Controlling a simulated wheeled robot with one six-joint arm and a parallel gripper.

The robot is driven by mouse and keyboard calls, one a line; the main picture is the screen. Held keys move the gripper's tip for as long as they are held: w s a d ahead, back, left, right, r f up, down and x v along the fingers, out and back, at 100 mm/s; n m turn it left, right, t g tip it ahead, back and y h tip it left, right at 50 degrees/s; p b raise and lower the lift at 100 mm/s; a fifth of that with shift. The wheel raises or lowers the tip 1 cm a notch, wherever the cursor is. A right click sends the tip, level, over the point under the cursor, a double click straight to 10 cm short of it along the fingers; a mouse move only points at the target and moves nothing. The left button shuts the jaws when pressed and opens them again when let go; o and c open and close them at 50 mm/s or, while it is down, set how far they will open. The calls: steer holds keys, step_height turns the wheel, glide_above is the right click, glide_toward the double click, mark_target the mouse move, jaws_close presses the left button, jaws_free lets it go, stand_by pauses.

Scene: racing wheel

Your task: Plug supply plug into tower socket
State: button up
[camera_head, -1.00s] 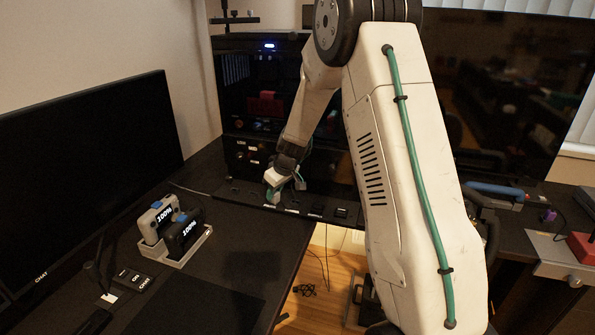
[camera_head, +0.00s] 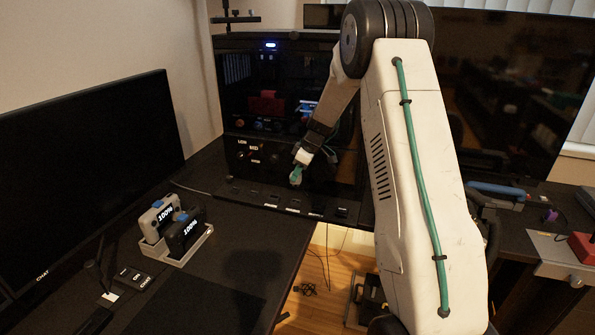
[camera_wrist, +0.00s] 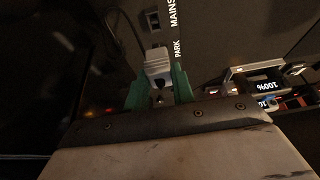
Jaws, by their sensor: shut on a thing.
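My gripper (camera_head: 297,177) has green fingers and hangs in front of the lower face of the black tower (camera_head: 235,107), above the strip (camera_head: 255,199) at its foot. In the wrist view my gripper (camera_wrist: 159,86) is shut on a pale grey plug (camera_wrist: 156,57), which sticks out beyond the fingertips. A small rectangular socket (camera_wrist: 153,20) shows past the plug, near the printed words PARK and MAINS. The plug appears apart from it. The lower tower face carries small white labels (camera_head: 255,161); I cannot tell which opening there is the tower socket.
A grey dock (camera_head: 196,247) with two battery-like units reading 100% stands on the desk. A dark monitor (camera_head: 90,180) is at left and a large dark screen (camera_head: 500,90) at right. An open gap to the floor (camera_head: 325,275) lies right of the desk edge.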

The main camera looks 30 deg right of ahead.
mark_target(301, 178)
steer(key=shift+f, duration=2.55)
steer(key=shift+f, duration=1.3)
steer(key=o, duration=1)
steer(key=shift+o, duration=0.2)
steer(key=shift+r, duration=0.1)
steer(key=v, duration=0.7)
steer(key=shift+s+r, duration=0.2)
steer(key=shift+r, duration=0.1)
steer(key=shift+d, duration=0.1)
